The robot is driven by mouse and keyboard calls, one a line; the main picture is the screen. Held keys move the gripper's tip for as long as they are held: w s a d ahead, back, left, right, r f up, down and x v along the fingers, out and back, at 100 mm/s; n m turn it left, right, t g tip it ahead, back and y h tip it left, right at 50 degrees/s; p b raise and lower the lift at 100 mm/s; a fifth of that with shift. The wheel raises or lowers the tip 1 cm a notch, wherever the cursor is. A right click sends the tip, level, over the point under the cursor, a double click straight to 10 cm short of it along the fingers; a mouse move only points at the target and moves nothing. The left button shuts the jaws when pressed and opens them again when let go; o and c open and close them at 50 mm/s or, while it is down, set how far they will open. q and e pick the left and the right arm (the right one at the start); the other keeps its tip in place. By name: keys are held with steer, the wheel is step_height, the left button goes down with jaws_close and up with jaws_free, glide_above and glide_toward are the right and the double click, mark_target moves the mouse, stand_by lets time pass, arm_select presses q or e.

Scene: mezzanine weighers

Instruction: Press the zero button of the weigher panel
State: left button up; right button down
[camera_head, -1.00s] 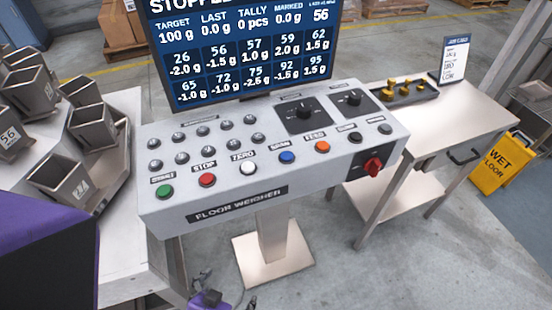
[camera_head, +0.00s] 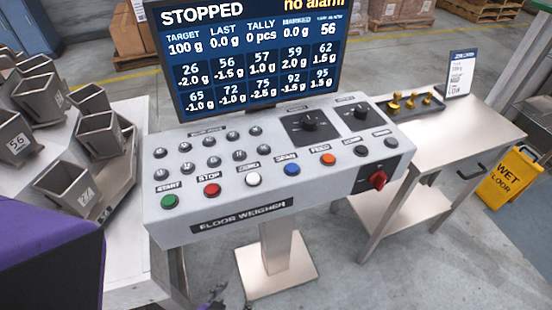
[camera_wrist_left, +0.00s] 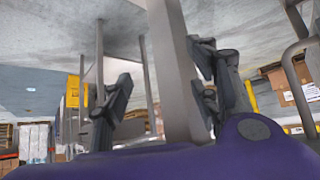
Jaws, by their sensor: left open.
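The grey weigher panel (camera_head: 185,229), labelled FLOOR WEIGHER, stands on a pedestal in the middle of the head view. Its white zero button (camera_head: 253,180) sits in the front row, between the red stop button (camera_head: 212,190) and the blue button (camera_head: 292,170). Nothing covers the white button. Only a small part of my left gripper (camera_head: 218,297) shows at the bottom edge of the head view, below the panel's front. In the left wrist view my left gripper (camera_wrist_left: 162,80) is open and empty, with the fingers apart and metal posts beyond them. My right gripper is not in view.
A screen (camera_head: 250,60) reading STOPPED stands behind the panel. Metal weigh buckets (camera_head: 65,185) are at the left. A steel table (camera_head: 485,125) with a dark tray of brass weights is at the right, near a yellow wet-floor sign (camera_head: 497,187). A red rotary switch (camera_head: 377,180) protrudes from the panel.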

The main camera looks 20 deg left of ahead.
arm_select(q)
steer(key=shift+s+a, duration=0.15)
steer(key=shift+a, duration=0.1)
jaws_close()
steer(key=shift+d, duration=0.25)
stand_by(0.3)
steer(key=shift+a, duration=0.15)
